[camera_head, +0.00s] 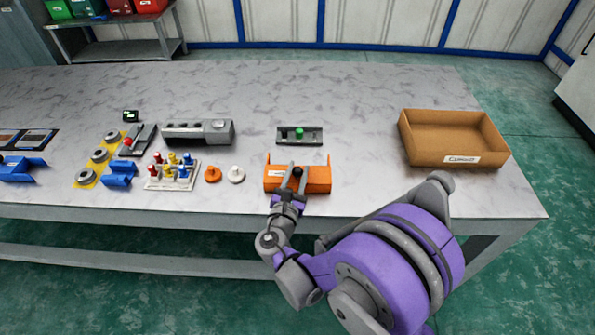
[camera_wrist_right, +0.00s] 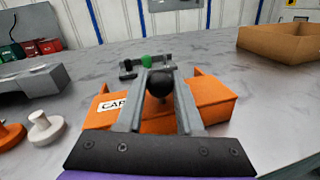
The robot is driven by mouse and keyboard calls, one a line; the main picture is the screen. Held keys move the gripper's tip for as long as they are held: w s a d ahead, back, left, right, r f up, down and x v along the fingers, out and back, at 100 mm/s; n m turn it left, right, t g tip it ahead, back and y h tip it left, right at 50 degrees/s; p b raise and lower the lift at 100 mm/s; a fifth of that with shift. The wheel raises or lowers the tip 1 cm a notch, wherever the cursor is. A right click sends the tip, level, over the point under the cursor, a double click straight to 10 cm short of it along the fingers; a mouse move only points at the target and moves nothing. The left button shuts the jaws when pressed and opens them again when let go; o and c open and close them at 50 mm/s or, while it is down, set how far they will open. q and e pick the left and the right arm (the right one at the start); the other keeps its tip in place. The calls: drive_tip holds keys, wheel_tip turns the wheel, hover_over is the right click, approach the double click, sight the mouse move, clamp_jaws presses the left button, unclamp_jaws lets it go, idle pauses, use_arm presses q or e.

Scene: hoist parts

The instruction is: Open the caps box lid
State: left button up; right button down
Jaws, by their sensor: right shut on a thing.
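The orange caps box (camera_head: 318,179) stands near the front edge of the table, with a white label reading "CAP" in part in the right wrist view (camera_wrist_right: 207,102). A black round knob (camera_head: 297,172) shows at the lid. In the right wrist view the knob (camera_wrist_right: 159,84) sits between the fingers. My right gripper (camera_head: 294,176) is over the box front and shut on the black knob. Its fingers hide part of the box and lid. I cannot tell whether the lid is raised. My left gripper is not in view.
A grey fixture with a green part (camera_head: 299,133) stands behind the box. A cardboard tray (camera_head: 428,158) is at the right. An orange piece (camera_head: 212,174) and a white piece (camera_head: 236,174) stand to the left, beside a rack of coloured pegs (camera_head: 155,184).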

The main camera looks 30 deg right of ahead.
idle(0.6)
drive_tip(key=shift+w+a+x, duration=0.1)
drive_tip(key=shift+x, duration=0.65)
drive_tip(key=shift+w+a+x, duration=0.1)
drive_tip(key=shift+x, duration=0.65)
drive_tip(key=c, duration=0.5)
unclamp_jaws()
drive_tip(key=shift+c, duration=0.2)
drive_tip(key=v, duration=1.1)
drive_tip(key=shift+b, duration=0.3)
